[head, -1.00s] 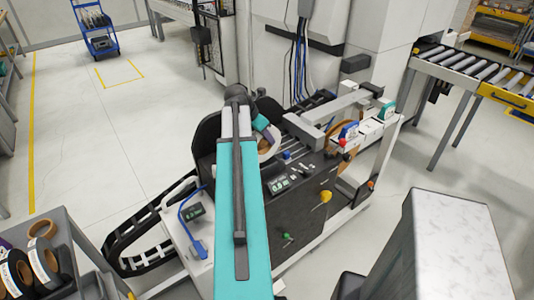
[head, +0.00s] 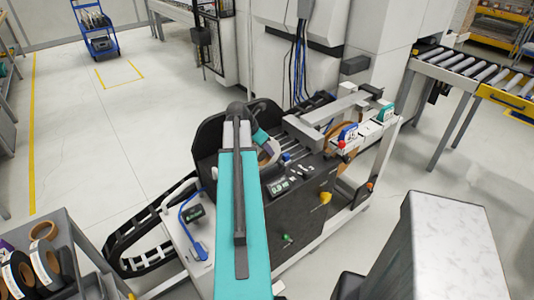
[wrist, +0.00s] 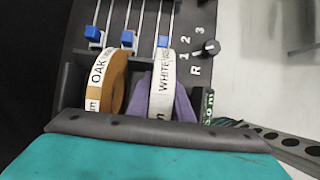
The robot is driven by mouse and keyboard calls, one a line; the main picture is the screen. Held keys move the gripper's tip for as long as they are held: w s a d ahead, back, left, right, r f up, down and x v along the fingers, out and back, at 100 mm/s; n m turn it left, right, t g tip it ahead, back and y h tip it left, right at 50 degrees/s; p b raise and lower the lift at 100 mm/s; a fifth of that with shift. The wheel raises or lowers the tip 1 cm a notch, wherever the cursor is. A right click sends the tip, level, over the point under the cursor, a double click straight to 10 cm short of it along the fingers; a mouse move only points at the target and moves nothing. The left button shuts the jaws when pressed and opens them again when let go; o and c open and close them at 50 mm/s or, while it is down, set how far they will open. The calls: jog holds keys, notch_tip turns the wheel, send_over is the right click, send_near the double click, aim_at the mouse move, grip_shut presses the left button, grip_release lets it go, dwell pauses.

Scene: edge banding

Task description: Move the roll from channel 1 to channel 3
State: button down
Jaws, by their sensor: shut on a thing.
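The white roll (wrist: 162,85), with a label reading WHITE on its rim, stands upright below the right-hand blue slider in the wrist view. My gripper (wrist: 164,105) is shut on it, with purple fingers on both sides. The brown OAK roll (wrist: 108,82) stands to its left, apart from the fingers.
Three blue sliders (wrist: 127,38) stand on rails above the rolls, beside a knob (wrist: 208,47) marked 1, 2, 3 and R. The space left of the OAK roll looks empty. A grey cart (head: 75,245) with several rolls is at lower left in the head view.

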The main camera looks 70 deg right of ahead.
jog(key=shift+f, duration=1.1)
jog(key=shift+f, duration=0.3)
jog(key=c, duration=1.6)
grip_release()
jog(key=shift+r, duration=0.1)
jog(key=shift+r, duration=0.15)
jog(key=shift+b+v, duration=1)
jog(key=shift+v, duration=5.1)
jog(key=shift+r, duration=0.1)
